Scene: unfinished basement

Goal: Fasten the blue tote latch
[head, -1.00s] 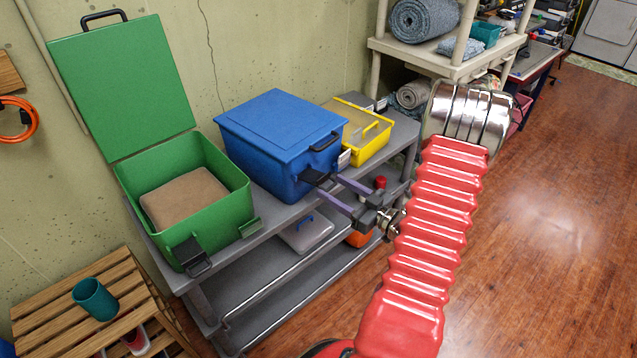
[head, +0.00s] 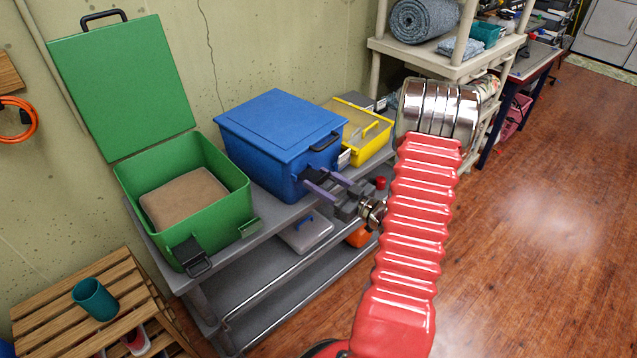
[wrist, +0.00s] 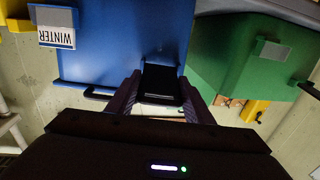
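The blue tote (head: 262,150) stands on the grey shelf unit with its blue lid down. Its black latch (wrist: 160,80) is on the front wall and shows in the wrist view between my fingers. In the head view the latch is small and partly hidden by my gripper (head: 314,181). My gripper, also in the wrist view (wrist: 160,102), is open, with one purple finger on each side of the latch. I cannot tell whether the fingers touch it, or whether the latch is hooked.
An open green tote (head: 240,190) with a brown block inside stands left of the blue tote. A yellow bin (head: 372,143) stands to its right. A wooden slatted table (head: 60,312) with a teal cup (head: 95,300) is at the lower left. Floor to the right is clear.

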